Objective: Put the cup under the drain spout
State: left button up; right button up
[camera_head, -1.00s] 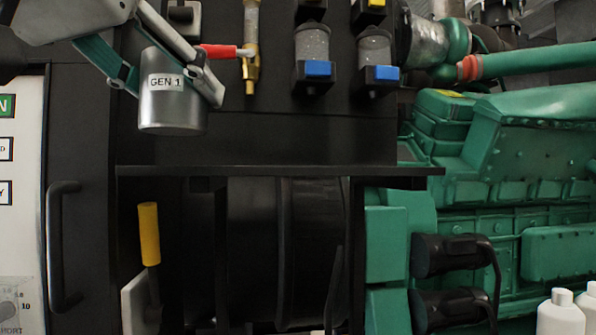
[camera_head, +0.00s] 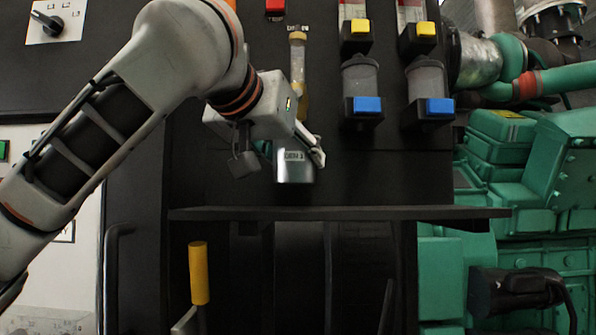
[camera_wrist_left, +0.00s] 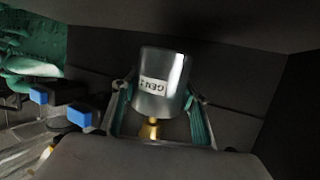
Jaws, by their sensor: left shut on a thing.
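The metal cup (camera_head: 294,173) with a white label is upright in my left gripper (camera_head: 303,153), in front of the black panel. The gripper is shut around the cup, with a finger on either side in the left wrist view (camera_wrist_left: 158,107). In the head view the brass drain spout (camera_head: 302,104) with its sight tube is just above the cup, partly hidden by my gripper. In the wrist view the brass tip (camera_wrist_left: 151,130) shows close by the cup's mouth end. I cannot tell whether it is exactly over the opening. My right gripper is out of view.
A black ledge (camera_head: 350,213) runs below the cup with a small gap. Glass bowls with blue valves (camera_head: 367,104) hang to the right. A yellow-handled lever (camera_head: 199,272) stands below the ledge. The green engine (camera_head: 510,165) is at the right.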

aim_at(298, 178)
pick_arm(q)
jog(key=shift+w+d, duration=0.3)
jog(key=shift+w, duration=0.4)
notch_tip(298, 178, down, 4)
jog(key=shift+w+r, duration=0.1)
jog(key=shift+r, duration=0.15)
jog(key=shift+f, duration=0.1)
jog(key=o, duration=1.2)
